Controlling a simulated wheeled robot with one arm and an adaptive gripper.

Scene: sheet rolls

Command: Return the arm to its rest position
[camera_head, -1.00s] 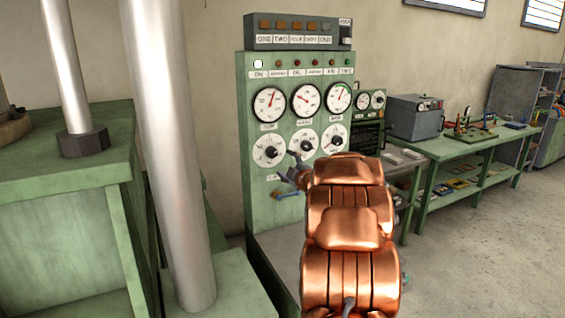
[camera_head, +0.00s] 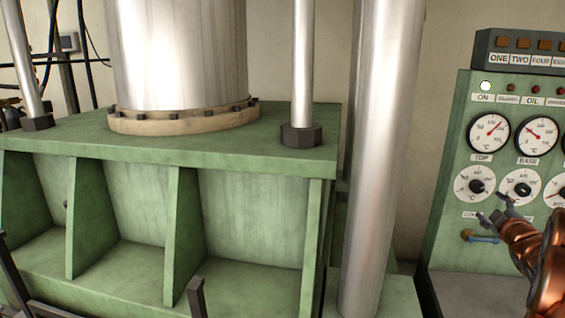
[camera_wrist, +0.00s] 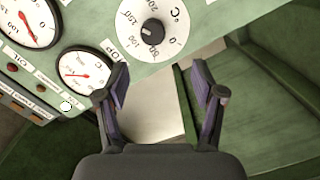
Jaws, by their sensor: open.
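My gripper (camera_head: 492,208) is at the right of the head view, at the end of my copper-coloured arm, in front of the green control panel (camera_head: 450,150). It shows just below and between two white dials with black knobs, the left dial (camera_head: 463,193) and the middle dial (camera_head: 510,180). In the wrist view my gripper (camera_wrist: 161,80) is open, with two separate fingers and nothing between them. A white dial (camera_wrist: 170,20) with a black knob is beyond the fingers there. Most of my arm is cut off by the right edge of the head view.
A green press frame (camera_head: 240,155) with a metal cylinder (camera_head: 180,60) fills the left and middle. A thick steel column (camera_head: 380,150) stands between it and the panel. A small blue handle (camera_head: 483,238) is on the panel below my gripper.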

